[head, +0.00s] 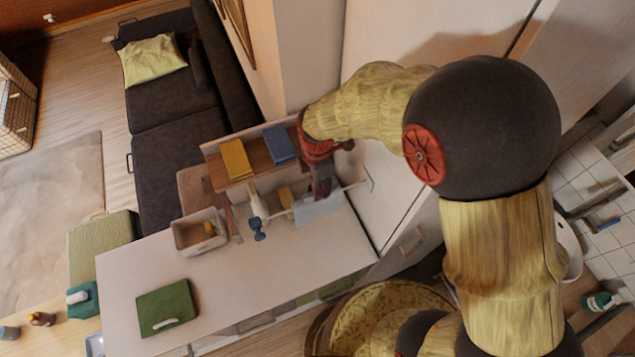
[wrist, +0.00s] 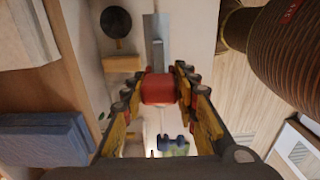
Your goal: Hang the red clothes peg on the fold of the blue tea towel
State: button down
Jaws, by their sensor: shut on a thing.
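The red clothes peg (wrist: 158,88) is between the fingertips of my gripper (wrist: 158,90) in the wrist view, and the jaws are shut on it. In the head view my gripper (head: 321,190) is above a pale blue tea towel (head: 318,209) that hangs from a rail on the wall; the peg cannot be made out there. In the wrist view the towel's fold shows as a narrow grey-blue strip (wrist: 155,38) just beyond the peg. The peg overlaps its near end in the picture; I cannot tell whether they touch.
A wooden shelf with a folded yellow cloth (head: 236,159) and a folded blue cloth (head: 281,143) is left of my gripper. Utensils hang beside the towel, including a dark blue one (head: 257,228).

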jog(key=shift+w+a+f, duration=0.1)
jog(key=shift+w+f, duration=0.05)
jog(key=shift+s, duration=0.2)
jog(key=c, duration=1.4)
grip_release()
jog(key=shift+o, duration=0.5)
jog(key=shift+w, duration=0.1)
